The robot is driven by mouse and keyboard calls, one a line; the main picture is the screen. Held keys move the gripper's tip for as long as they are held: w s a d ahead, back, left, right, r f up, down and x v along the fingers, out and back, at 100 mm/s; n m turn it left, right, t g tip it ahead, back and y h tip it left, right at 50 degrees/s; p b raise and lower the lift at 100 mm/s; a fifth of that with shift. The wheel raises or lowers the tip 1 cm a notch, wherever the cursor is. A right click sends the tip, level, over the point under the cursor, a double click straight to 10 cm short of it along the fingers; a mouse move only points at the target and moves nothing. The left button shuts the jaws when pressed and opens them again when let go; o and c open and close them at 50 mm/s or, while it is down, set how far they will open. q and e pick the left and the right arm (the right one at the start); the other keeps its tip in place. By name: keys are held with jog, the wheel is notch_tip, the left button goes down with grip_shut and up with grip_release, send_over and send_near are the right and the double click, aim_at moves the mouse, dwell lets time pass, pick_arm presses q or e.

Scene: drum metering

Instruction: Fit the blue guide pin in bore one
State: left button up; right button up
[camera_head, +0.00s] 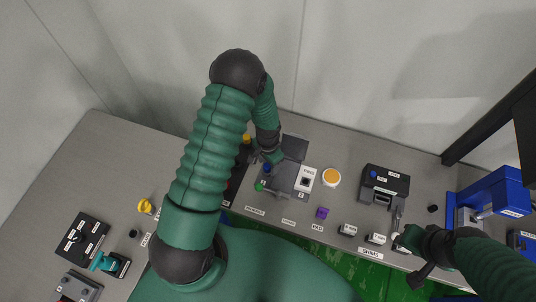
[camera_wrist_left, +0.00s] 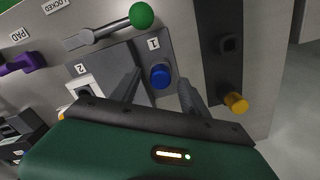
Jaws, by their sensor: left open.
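The blue guide pin (camera_wrist_left: 160,76) shows its round blue head on the grey fixture plate (camera_wrist_left: 141,50), just below the label "1". How deep it sits in bore one cannot be told. My left gripper (camera_wrist_left: 159,88) is open, with one finger on each side of the pin and gaps showing beside its head. In the head view my left gripper (camera_head: 268,158) is over the fixture and the blue pin (camera_head: 267,168) shows small beside it. My right gripper (camera_head: 413,243) is over the right part of the bench, its jaws unclear.
A lever with a green knob (camera_wrist_left: 141,15) lies close to bore one. A yellow knob (camera_wrist_left: 236,103) stands on the dark strip beside the fixture. A purple part (camera_head: 322,213), an orange-topped button (camera_head: 331,177) and a black device (camera_head: 385,184) are to the right.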

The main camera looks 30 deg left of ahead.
aim_at(268, 165)
pick_arm(q)
notch_tip(268, 165, up, 16)
jog(key=b, duration=0.2)
jog(key=shift+f, duration=0.2)
jog(key=shift+f+b, duration=0.1)
jog(key=shift+b, duration=0.25)
